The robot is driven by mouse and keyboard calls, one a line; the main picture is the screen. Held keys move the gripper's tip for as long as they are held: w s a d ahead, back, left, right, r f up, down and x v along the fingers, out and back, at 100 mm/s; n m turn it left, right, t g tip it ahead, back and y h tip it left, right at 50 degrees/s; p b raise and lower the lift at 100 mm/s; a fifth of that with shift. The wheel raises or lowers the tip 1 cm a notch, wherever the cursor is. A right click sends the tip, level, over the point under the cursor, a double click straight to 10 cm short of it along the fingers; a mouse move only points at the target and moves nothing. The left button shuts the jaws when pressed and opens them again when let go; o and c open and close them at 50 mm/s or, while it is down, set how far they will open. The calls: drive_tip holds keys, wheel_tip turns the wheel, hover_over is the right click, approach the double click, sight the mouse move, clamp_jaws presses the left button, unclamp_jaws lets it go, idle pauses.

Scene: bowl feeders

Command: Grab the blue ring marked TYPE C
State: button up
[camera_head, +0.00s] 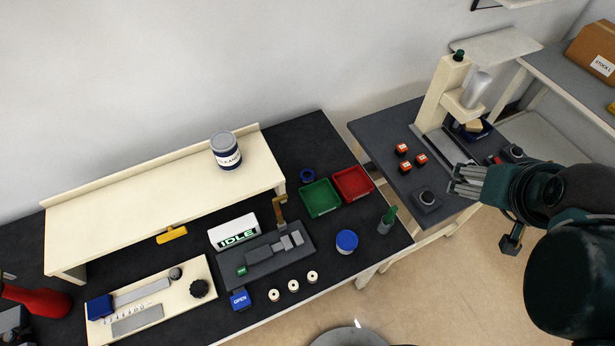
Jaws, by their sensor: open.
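A small dark blue ring (307,175) lies on the black bench top, just behind the green bin. No TYPE C marking is readable at this size. My gripper (456,184) is at the right, above the grey side table, with its fingers pointing left. It is open and I see nothing between its fingers. It is well to the right of the ring and apart from it.
A green bin (320,198) and a red bin (353,184) stand close to the ring. A cream shelf (150,190) bearing a labelled can (226,151) is to its left. Orange-red blocks (421,160) and a cream press (443,92) stand near my gripper.

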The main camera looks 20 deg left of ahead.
drive_tip(key=c, duration=0.4)
drive_tip(key=w+a+f+m+g+b, duration=0.1)
drive_tip(key=w+a+f+m+b, duration=0.1)
drive_tip(key=w+a+f+m, duration=0.4)
drive_tip(key=w+a+f+m+g+y+b, duration=0.1)
drive_tip(key=w+a+g+b, duration=0.1)
drive_tip(key=w+a, duration=0.35)
drive_tip(key=w+a+f+m+g+b, duration=0.15)
drive_tip(key=w+a+f+m, duration=0.25)
drive_tip(key=a, duration=0.5)
drive_tip(key=w+a+f+m+g+b, duration=0.1)
drive_tip(key=a+f+m+b, duration=0.1)
drive_tip(key=a+f, duration=0.5)
drive_tip(key=a+f+m+b, duration=0.1)
drive_tip(key=a+f+m, duration=0.3)
drive_tip(key=a+f, duration=0.4)
drive_tip(key=w+a+f+m+g+h+b, duration=0.1)
drive_tip(key=a+f+m, duration=0.3)
drive_tip(key=a+f, duration=0.4)
drive_tip(key=shift+w+a+g+b, duration=0.35)
drive_tip(key=shift+a+b, duration=0.1)
drive_tip(key=shift+b, duration=0.4)
drive_tip(key=shift+s+a+f, duration=0.1)
drive_tip(key=shift+a+f, duration=0.15)
drive_tip(key=shift+f, duration=0.05)
